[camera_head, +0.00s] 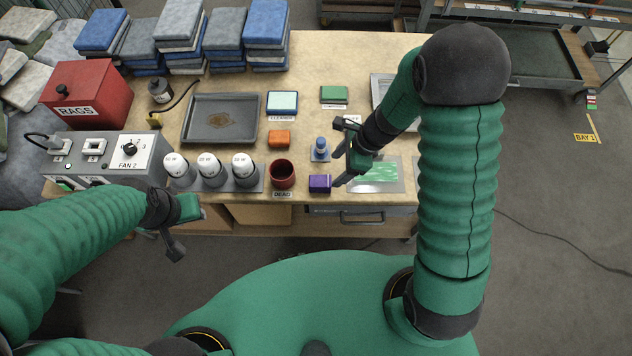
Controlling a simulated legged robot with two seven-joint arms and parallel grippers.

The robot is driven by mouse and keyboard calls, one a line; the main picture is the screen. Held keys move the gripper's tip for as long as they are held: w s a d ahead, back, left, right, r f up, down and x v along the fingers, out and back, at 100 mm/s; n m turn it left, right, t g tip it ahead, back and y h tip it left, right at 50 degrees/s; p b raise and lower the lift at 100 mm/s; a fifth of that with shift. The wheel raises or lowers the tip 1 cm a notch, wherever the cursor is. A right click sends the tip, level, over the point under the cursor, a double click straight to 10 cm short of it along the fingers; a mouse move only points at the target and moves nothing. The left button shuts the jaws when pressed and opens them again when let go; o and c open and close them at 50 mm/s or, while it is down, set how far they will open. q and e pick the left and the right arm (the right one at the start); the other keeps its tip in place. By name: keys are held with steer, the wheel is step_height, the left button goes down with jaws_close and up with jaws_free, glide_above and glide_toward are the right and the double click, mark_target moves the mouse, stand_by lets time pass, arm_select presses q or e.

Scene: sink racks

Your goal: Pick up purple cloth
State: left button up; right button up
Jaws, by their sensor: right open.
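The purple cloth (319,183) is a small folded block near the front edge of the wooden table (380,47), right of the dark red cup. My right gripper (337,167) reaches in from the right, its jaws apart. Its fingertips are just right of the purple cloth, with one close to the cloth's right side; I cannot tell whether they touch. Nothing shows between the fingers. My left gripper (172,240) hangs in front of the table at the left, away from the cloth, and its jaw state is unclear.
The red cup (282,174), an orange cloth (279,138), a green cloth (334,94) and a grey tray (221,118) are nearby. A green-striped panel (376,173) lies right.

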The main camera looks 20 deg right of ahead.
mark_target(322, 180)
steer(key=x, duration=0.3)
steer(key=b+x, duration=0.1)
steer(key=x, duration=0.3)
steer(key=shift+w+d, duration=0.2)
steer(key=shift+w, duration=0.05)
steer(key=b+x, duration=0.1)
steer(key=x, duration=0.3)
steer(key=shift+s, duration=0.15)
steer(key=shift+a+f, duration=0.2)
steer(key=shift+f, duration=0.2)
steer(key=shift+r, duration=0.1)
steer(key=c, duration=0.6)
arm_select(q)
steer(key=x, duration=0.2)
steer(key=shift+f, duration=0.3)
arm_select(e)
steer(key=c, duration=0.8)
arm_select(q)
steer(key=shift+r, duration=0.1)
arm_select(e)
steer(key=shift+r, duration=0.1)
steer(key=shift+c, duration=0.2)
